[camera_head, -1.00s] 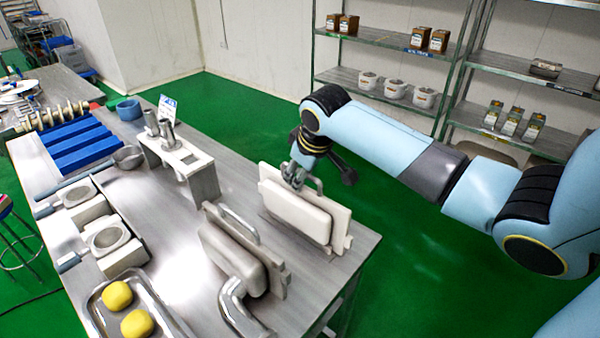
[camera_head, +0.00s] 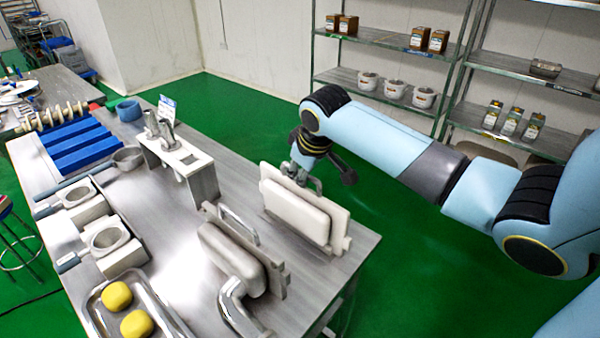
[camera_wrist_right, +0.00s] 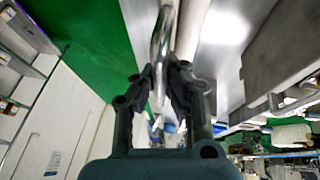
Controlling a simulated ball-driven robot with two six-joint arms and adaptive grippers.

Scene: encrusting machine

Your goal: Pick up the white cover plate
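The white cover plate (camera_head: 298,214) stands upright near the far right edge of the steel table, a thick pale block on a thinner backing panel. Its curved metal handle shows large in the right wrist view (camera_wrist_right: 162,45). My right gripper (camera_head: 298,172) is at the top of the plate. In the wrist view, both fingers of the right gripper (camera_wrist_right: 164,82) close in on the handle from either side and appear to grip it. The plate's lower edge is at or very near the tabletop; I cannot tell if there is a gap. My left gripper is not in view.
A similar greyish plate (camera_head: 232,252) with a handle stands to the left, by a bent metal pipe (camera_head: 238,305). A white stand (camera_head: 185,160) with metal nozzles is behind. A tray (camera_head: 99,312) holds yellow pieces. Shelves (camera_head: 388,62) stand beyond the arm.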

